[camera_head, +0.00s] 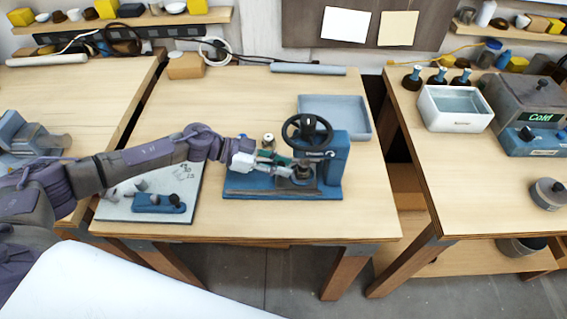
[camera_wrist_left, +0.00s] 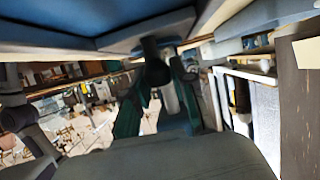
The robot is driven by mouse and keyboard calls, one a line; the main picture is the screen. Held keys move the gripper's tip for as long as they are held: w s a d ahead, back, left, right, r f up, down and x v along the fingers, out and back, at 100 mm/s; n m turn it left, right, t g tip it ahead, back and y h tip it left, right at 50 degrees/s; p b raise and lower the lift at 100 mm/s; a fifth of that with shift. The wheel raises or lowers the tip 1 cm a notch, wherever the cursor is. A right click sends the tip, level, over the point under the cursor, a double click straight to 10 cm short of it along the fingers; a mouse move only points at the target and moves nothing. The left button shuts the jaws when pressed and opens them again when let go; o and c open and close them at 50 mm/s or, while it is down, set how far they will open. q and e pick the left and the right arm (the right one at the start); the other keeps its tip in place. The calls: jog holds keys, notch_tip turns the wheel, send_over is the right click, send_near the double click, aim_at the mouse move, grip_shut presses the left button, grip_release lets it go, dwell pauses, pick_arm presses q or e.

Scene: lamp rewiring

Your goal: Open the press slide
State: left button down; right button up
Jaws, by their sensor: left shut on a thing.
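The blue press (camera_head: 336,158) stands on the middle table, with a black handwheel (camera_head: 307,132) on top and a long blue base (camera_head: 262,190). My left gripper (camera_head: 296,168) reaches in from the left, low at the front of the press under the handwheel. It is shut on the press slide, of which the arm and fingers hide most. In the left wrist view, the green fingers of my left gripper (camera_wrist_left: 157,95) are on either side of a dark, knob-like part (camera_wrist_left: 153,50) beneath the blue press body (camera_wrist_left: 60,22). My right gripper is not in view.
A light board (camera_head: 115,208) with a small blue fixture (camera_head: 158,204) lies left of the press, partly under my arm. A grey-blue tray (camera_head: 362,118) lies behind it at the right. The table's front right is clear. A white bin (camera_head: 455,108) stands on the right table.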

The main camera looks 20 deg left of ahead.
pick_arm(q)
jog(key=s+a, duration=0.1)
jog(key=a, duration=0.3)
jog(key=s+a, duration=0.1)
jog(key=a, duration=0.3)
jog(key=s+a, duration=0.1)
jog(key=a, duration=0.3)
jog(key=shift+s, duration=0.25)
jog(key=shift+d, duration=0.1)
jog(key=c, duration=0.9)
grip_release()
jog(key=v, duration=1.2)
jog(key=shift+r+p, duration=0.15)
jog(key=shift+p, duration=0.15)
